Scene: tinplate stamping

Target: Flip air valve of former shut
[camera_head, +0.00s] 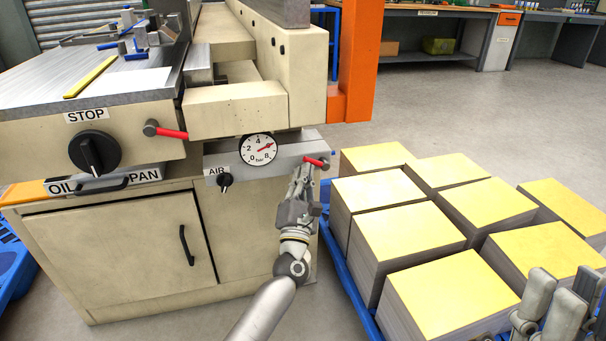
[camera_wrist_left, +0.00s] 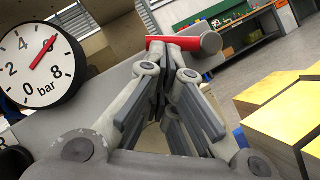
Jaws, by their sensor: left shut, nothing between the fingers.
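The former is a beige machine with a grey panel (camera_head: 272,156) labelled AIR. The panel carries a round pressure gauge (camera_head: 258,149), a small black knob (camera_head: 225,181) and, at its right end, a red-handled valve lever (camera_head: 314,161). The red lever lies roughly level in the left wrist view (camera_wrist_left: 163,40), with its grey hub to the right. My left gripper (camera_head: 306,168) is shut and empty. Its fingertips are just below the lever; whether they touch it I cannot tell. The gauge needle points between 4 and 8 bar. My right gripper (camera_head: 557,300) is partly in view at the lower right.
A second red lever (camera_head: 168,132) and a large black STOP knob (camera_head: 95,152) sit on the machine's left part. Stacks of yellow-topped sheets (camera_head: 405,234) on a blue pallet stand close right of my left arm. Grey floor lies open behind them.

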